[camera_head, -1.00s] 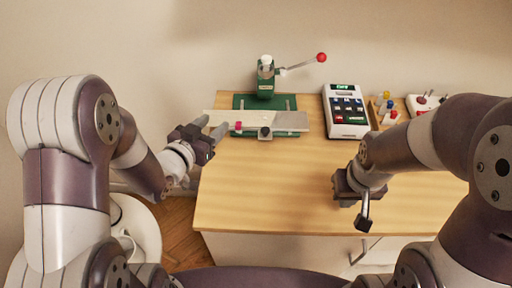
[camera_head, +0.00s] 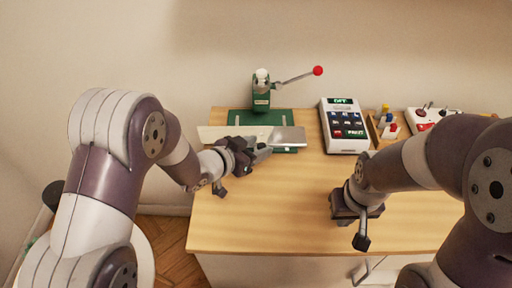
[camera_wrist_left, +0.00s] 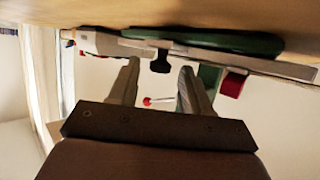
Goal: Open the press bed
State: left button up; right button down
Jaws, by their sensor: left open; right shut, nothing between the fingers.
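The press (camera_head: 261,98) stands at the back left of the table, with a green base and a lever ending in a red ball (camera_head: 318,71). Its flat bed has a pale left part (camera_head: 220,133) and a grey right part (camera_head: 288,136). My left gripper (camera_head: 262,151) is open at the bed's front edge and hides part of it. In the left wrist view, a black knob (camera_wrist_left: 160,63) shows between the spread fingers, and a red block (camera_wrist_left: 233,83) lies to the right of them. I cannot tell whether the fingers touch the knob. My right gripper (camera_head: 362,240) is shut and empty over the table's front right.
A white keypad device (camera_head: 345,126) stands right of the press. Beyond it are a small holder with coloured pieces (camera_head: 386,122) and a white box with knobs (camera_head: 426,117). The middle of the wooden table (camera_head: 270,205) is clear.

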pick_arm(q)
jog(key=shift+c, duration=0.3)
grip_shut()
jog(key=shift+s+d+p, duration=0.1)
jog(key=shift+s+p, duration=0.2)
jog(key=shift+s, duration=0.1)
pick_arm(e)
jog(key=shift+r, duration=0.3)
pick_arm(q)
jog(key=shift+o, duration=0.3)
grip_release()
pick_arm(e)
jog(key=shift+f, duration=0.1)
notch_tip(320, 180, up, 2)
jog(key=shift+p, duration=0.85)
pick_arm(q)
jog(key=v, duration=1.2)
jog(key=shift+s+a, duration=0.25)
jog(key=shift+r, duration=0.1)
